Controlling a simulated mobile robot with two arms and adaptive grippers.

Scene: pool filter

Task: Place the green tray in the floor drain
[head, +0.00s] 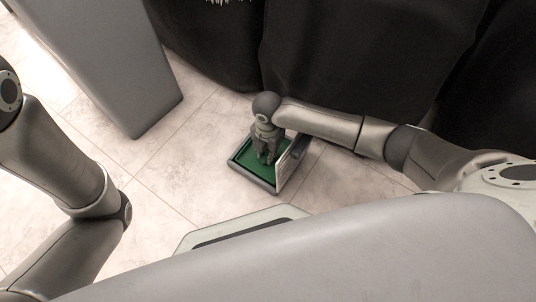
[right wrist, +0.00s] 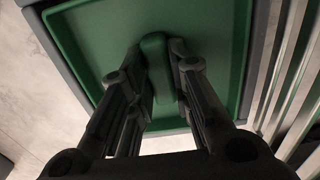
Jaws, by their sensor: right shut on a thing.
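The green tray (head: 244,159) is on the floor area in the head view, framed by the dark square rim of the floor drain (head: 252,181). In the right wrist view the tray (right wrist: 100,45) fills the middle, with the drain's dark rim (right wrist: 52,50) along its left. My right gripper (head: 266,158) points down over the tray. Its fingers are shut on the tray's raised green handle (right wrist: 157,65). The tray looks level and within the rim; I cannot tell whether it rests on the bottom. My left gripper is out of view.
A pale slatted grate (head: 292,157) stands upright along the drain's right side, close to my right gripper; its slats also show in the right wrist view (right wrist: 285,75). A dark draped surface (head: 350,60) rises behind. Tiled floor left of the drain (head: 185,165) is clear.

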